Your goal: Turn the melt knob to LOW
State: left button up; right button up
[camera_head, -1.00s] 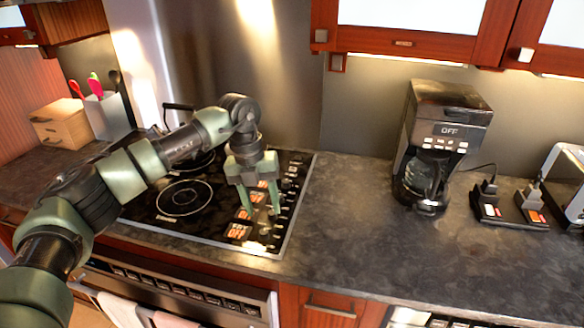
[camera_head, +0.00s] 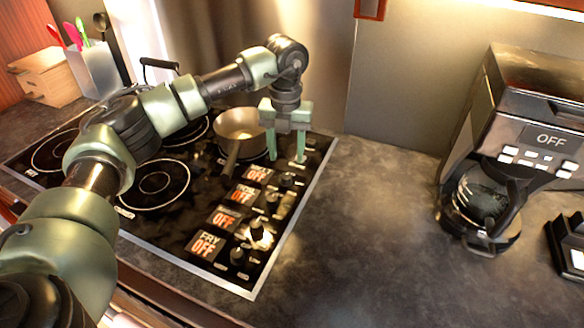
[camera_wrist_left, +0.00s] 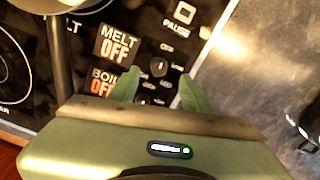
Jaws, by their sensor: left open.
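The melt knob (camera_wrist_left: 158,66) is a small dark knob just right of the display reading "MELT OFF" (camera_wrist_left: 118,45) in the left wrist view. In the head view, the knob (camera_head: 288,180) sits near the far end of the knob row on the black cooktop (camera_head: 130,218). My left gripper (camera_head: 286,158) is open, pointing down over this far end. In the left wrist view its green fingertips (camera_wrist_left: 158,79) lie to either side of the knob in the picture, with nothing held. I cannot tell whether they touch the cooktop. My right gripper is not in view.
Nearer knobs stand beside more "OFF" displays, including "FRY OFF" (camera_head: 205,246). A saucepan (camera_head: 240,128) with its handle toward me stands left of the gripper. A coffee maker (camera_head: 500,150) stands at the right. The counter (camera_head: 365,230) between is clear.

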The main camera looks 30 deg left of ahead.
aim_at(286, 175)
pick_arm(q)
notch_tip(286, 175, down, 6)
jog(key=shift+s+p, duration=0.15)
jog(key=shift+p, duration=0.55)
jog(key=shift+f, duration=0.35)
grip_shut()
